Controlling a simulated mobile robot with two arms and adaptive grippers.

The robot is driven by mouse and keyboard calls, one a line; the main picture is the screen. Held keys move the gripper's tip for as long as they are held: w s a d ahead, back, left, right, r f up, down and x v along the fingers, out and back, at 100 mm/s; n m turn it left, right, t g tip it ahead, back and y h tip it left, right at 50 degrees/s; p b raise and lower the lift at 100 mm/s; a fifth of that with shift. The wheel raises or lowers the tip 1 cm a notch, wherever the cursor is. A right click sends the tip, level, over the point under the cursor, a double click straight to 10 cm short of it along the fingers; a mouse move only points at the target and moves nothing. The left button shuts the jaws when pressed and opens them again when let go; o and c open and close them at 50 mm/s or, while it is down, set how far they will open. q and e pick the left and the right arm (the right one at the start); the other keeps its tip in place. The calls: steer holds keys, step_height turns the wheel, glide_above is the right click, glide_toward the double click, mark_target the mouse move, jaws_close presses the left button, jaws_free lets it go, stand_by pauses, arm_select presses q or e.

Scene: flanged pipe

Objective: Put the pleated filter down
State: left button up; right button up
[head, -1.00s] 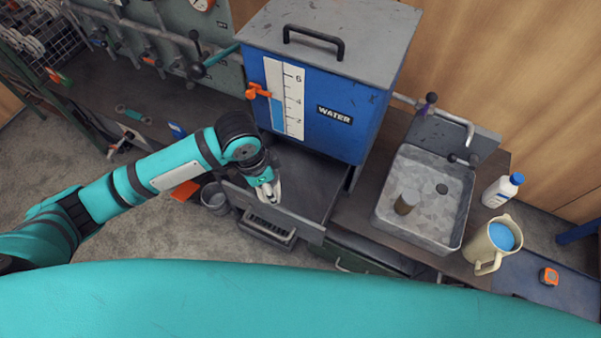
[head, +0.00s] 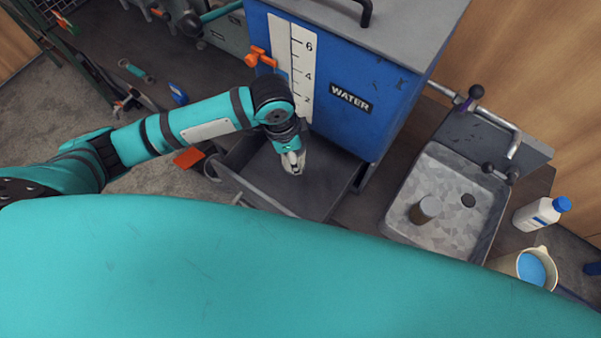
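I cannot make out a pleated filter for certain in the head view. A small brownish-grey cylinder (head: 425,209) stands in the metal sink (head: 395,228); whether it is pleated is too small to tell. My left gripper (head: 293,163) points down over the dark metal tray (head: 330,197) in front of the blue water tank (head: 352,128). Its pale fingertips look close together, and I see nothing clearly held between them. My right gripper is not in view.
A white bottle with a blue cap (head: 540,213) and a cream jug of blue liquid (head: 536,266) stand right of the sink. The tank has an orange tap (head: 260,57). My teal body hides the near area.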

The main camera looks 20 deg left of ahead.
arm_select(q)
step_height(320, 180, down, 10)
steer(key=shift+f, duration=0.1)
stand_by(0.4)
steer(key=shift+f, duration=0.15)
steer(key=o, duration=1.4)
steer(key=shift+c, duration=0.2)
steer(key=r, duration=0.3)
steer(key=a+r, duration=0.1)
steer(key=r, duration=0.7)
steer(key=shift+s+a+r+p, duration=0.15)
steer(key=shift+s+a+p, duration=0.1)
steer(key=shift+s+p, duration=0.05)
steer(key=shift+s+r, duration=0.1)
steer(key=shift+r, duration=0.35)
